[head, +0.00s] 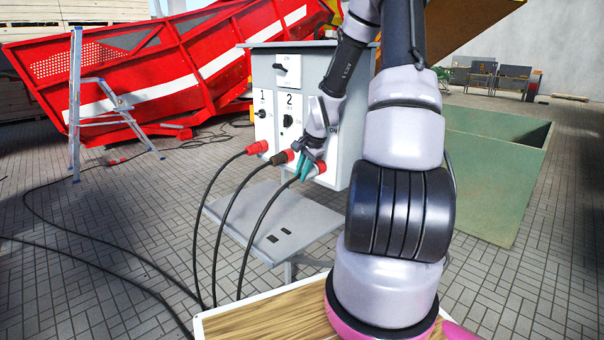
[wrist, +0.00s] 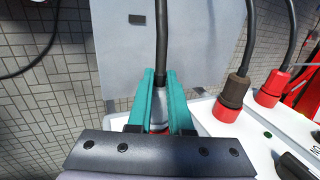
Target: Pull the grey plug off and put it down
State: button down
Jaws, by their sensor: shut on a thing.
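My gripper (head: 306,168) is at the third, rightmost outlet on the front of the grey switch cabinet (head: 336,128). In the wrist view its teal fingers (wrist: 160,100) are shut on the grey plug (wrist: 160,106), one on each side. A black cable (wrist: 161,45) runs from the plug away from the cabinet. A bit of red shows at the plug's base, beside the red socket (head: 318,169) seen in the head view. The fingers mostly hide the plug in the head view, and whether it is fully seated cannot be told.
A dark-ended plug (head: 283,157) and a red plug (head: 257,147) sit to the left with their cables. A grey shelf (head: 275,222) lies below the cabinet. A wooden-topped table (head: 262,315) is in front. A green bin (head: 490,172) stands right, a ladder (head: 76,100) left.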

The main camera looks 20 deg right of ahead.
jog(key=shift+s+a, duration=0.25)
jog(key=shift+a, duration=0.4)
jog(key=shift+s+a, duration=0.2)
jog(key=shift+a, duration=0.45)
jog(key=shift+s+a, duration=0.25)
jog(key=shift+a, duration=0.4)
jog(key=shift+a, duration=0.15)
jog(key=shift+s+a, duration=0.3)
jog(key=shift+a, duration=0.35)
jog(key=shift+s+a, duration=0.25)
jog(key=shift+a, duration=0.4)
jog(key=shift+s+a, duration=0.25)
jog(key=shift+a, duration=0.45)
jog(key=shift+s+a, duration=0.25)
jog(key=shift+a, duration=0.45)
jog(key=shift+s+a, duration=0.25)
jog(key=shift+a, duration=0.45)
jog(key=shift+s+a, duration=0.25)
jog(key=shift+a, duration=0.45)
jog(key=shift+a, duration=0.1)
